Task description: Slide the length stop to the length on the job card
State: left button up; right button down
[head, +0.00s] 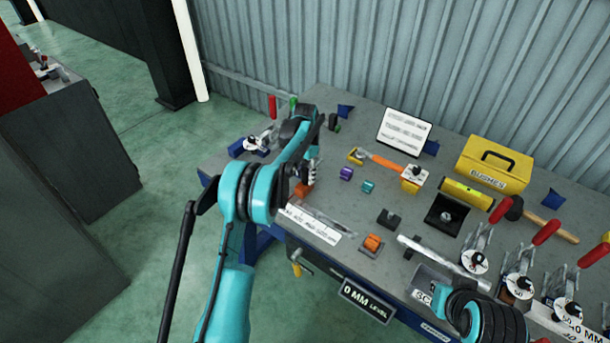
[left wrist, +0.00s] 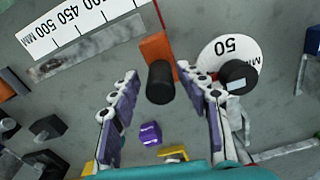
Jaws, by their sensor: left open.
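The length stop shows in the left wrist view as an orange block (left wrist: 156,46) with a black knob (left wrist: 160,82), beside the end of a white millimetre scale (left wrist: 82,22) marked 500 and 450. In the head view the orange block (head: 302,190) is partly behind my left gripper (head: 313,172), and the scale (head: 313,223) lies in front of it. My left gripper is open, and in the left wrist view its fingers (left wrist: 158,88) stand either side of the knob, apart from it. The likely job card (head: 403,131) is a white panel at the back; its text is too small to read.
A white disc marked 50 (left wrist: 226,50) is close to the right finger. Purple (head: 346,173) and teal (head: 368,186) blocks lie right of my left gripper. Red-handled clamps (head: 515,275), a yellow box (head: 493,165) and a hammer (head: 545,224) crowd the right side.

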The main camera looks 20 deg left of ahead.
pick_arm(q)
notch_tip(320, 180, up, 7)
jog(key=shift+r, duration=0.1)
dwell(0.3)
jog(key=shift+c, duration=0.2)
